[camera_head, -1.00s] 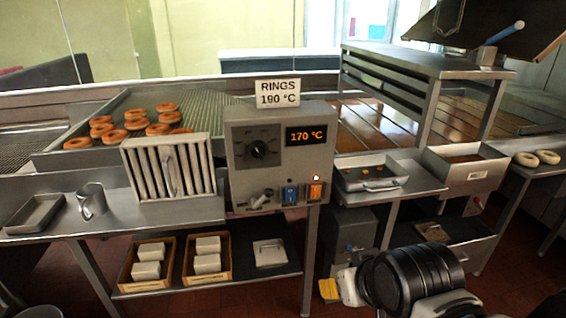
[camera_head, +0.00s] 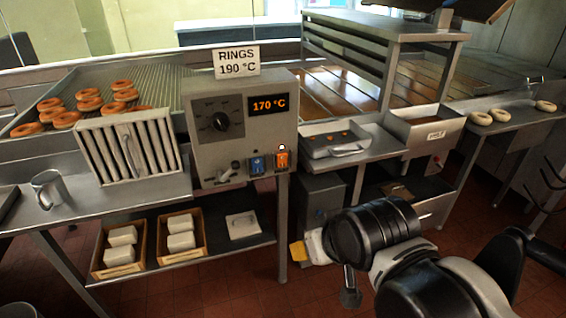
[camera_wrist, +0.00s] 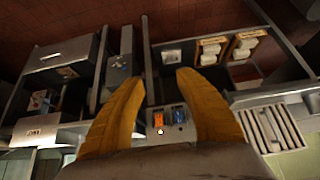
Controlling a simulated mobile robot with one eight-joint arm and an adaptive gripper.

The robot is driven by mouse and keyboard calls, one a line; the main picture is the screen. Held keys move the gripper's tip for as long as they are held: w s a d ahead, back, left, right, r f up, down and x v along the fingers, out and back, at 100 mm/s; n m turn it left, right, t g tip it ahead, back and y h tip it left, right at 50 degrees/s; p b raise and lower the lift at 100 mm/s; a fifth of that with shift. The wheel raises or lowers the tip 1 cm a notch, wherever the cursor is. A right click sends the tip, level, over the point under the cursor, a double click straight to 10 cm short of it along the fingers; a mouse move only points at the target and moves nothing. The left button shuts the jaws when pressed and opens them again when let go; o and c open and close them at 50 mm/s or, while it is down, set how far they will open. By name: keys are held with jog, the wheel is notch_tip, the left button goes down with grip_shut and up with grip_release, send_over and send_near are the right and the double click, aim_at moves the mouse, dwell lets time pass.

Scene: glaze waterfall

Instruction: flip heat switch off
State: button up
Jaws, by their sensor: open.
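The grey control box (camera_head: 235,135) has a black dial (camera_head: 220,121) and an orange display reading 170 °C (camera_head: 268,105). Along its lower edge are a metal lever (camera_head: 229,172), a blue rocker switch (camera_head: 257,164) and a lit orange rocker switch (camera_head: 282,160). The switch labels are too small to read. My gripper (camera_wrist: 160,80) has two yellow fingers spread apart with nothing between them. In the wrist view the orange switch (camera_wrist: 158,119) and blue switch (camera_wrist: 179,115) show beyond the fingers. In the head view my gripper (camera_head: 298,252) is below and apart from the box, partly hidden by my arm.
A sign reading RINGS 190 °C (camera_head: 236,65) stands on the box. A slatted rack (camera_head: 127,147) and metal mug (camera_head: 48,189) are left. A shallow tray (camera_head: 337,143) sits right. The lower shelf (camera_head: 215,246) holds crates. Red floor (camera_head: 250,295) is open in front.

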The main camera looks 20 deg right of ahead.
jog(key=shift+w+r, duration=0.1)
jog(key=c, duration=0.6)
jog(key=w+d+r+m+p, duration=0.1)
jog(key=w+m, duration=0.2)
jog(key=w, duration=0.1)
jog(key=w+r+m+t+p, duration=0.1)
jog(key=w+m+p, duration=0.1)
jog(key=w+m, duration=0.1)
jog(key=w+d+r+m+p, duration=0.1)
jog(key=w+r+m+p, duration=0.1)
jog(key=w, duration=0.3)
jog(key=shift+d+m+t, duration=0.3)
jog(key=shift+m, duration=0.5)
grip_shut()
jog(key=w+d+m+t+p, duration=0.1)
jog(key=w+d+m+p, duration=0.2)
jog(key=w+m, duration=0.5)
jog(key=shift+d+f+p, duration=0.35)
jog(key=shift+d+f, duration=0.1)
jog(key=shift+d, duration=0.2)
